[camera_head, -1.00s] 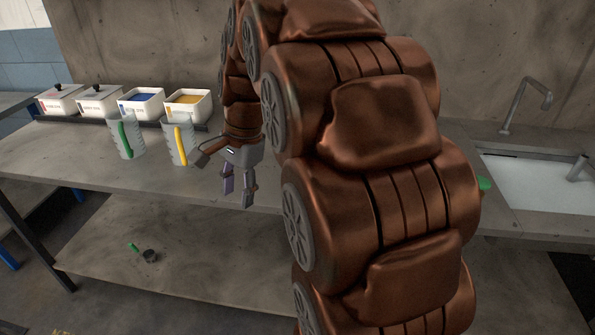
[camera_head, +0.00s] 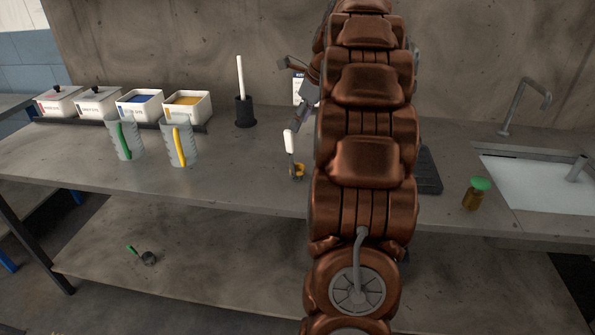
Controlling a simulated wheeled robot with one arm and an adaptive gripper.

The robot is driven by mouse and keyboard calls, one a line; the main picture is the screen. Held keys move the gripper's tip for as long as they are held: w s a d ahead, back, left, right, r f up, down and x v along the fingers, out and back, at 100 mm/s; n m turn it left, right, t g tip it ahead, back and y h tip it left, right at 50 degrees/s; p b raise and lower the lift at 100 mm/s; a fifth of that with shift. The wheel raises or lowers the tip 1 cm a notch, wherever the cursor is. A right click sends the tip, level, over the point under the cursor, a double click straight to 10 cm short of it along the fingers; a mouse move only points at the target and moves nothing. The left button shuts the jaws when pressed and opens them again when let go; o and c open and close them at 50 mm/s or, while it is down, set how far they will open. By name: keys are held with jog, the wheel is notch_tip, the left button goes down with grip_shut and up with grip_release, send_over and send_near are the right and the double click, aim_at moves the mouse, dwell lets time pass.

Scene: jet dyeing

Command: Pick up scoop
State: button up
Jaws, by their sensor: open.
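A dark round scoop (camera_head: 148,258) with a green handle lies on the lower shelf (camera_head: 200,270) under the bench, at lower left. My gripper (camera_head: 303,113) is over the back of the bench, up and to the right of the scoop and well apart from it. It is open, with no object visible in it. My own arm hides part of the gripper and the bench behind it.
On the bench stand two jugs with green (camera_head: 124,140) and yellow (camera_head: 180,145) handles, several white dye boxes (camera_head: 140,107), a dark holder (camera_head: 244,112) with a white stick, a white-handled tool (camera_head: 290,143), and a green-lidded jar (camera_head: 475,195). A sink (camera_head: 535,185) is at right.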

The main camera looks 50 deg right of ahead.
jog(key=p+x, duration=0.1)
jog(key=x, duration=0.5)
jog(key=shift+d+f, duration=0.15)
jog(key=shift+f, duration=0.1)
jog(key=shift+w, duration=0.15)
jog(key=shift+c, duration=0.4)
grip_shut()
